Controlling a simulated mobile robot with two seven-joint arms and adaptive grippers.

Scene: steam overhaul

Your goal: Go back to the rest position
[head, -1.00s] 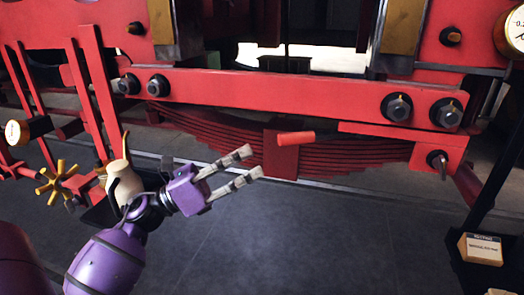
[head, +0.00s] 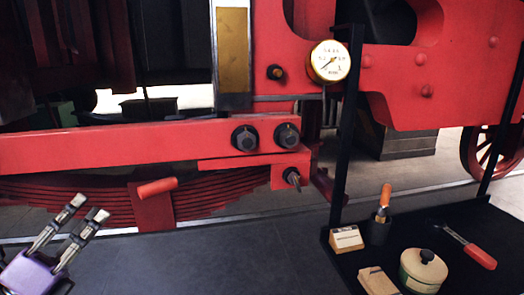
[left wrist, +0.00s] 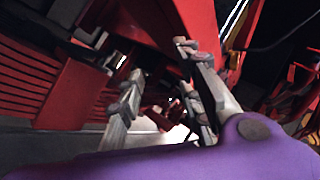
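My left gripper (head: 88,208) is at the lower left of the head view, its two pale fingers apart with nothing between them. It is in front of the red leaf spring (head: 95,205) and seems clear of it. In the left wrist view the fingers (left wrist: 155,80) are also spread and empty, with red frame parts behind them. My right gripper is not in view.
The grey floor (head: 240,260) in front is clear.

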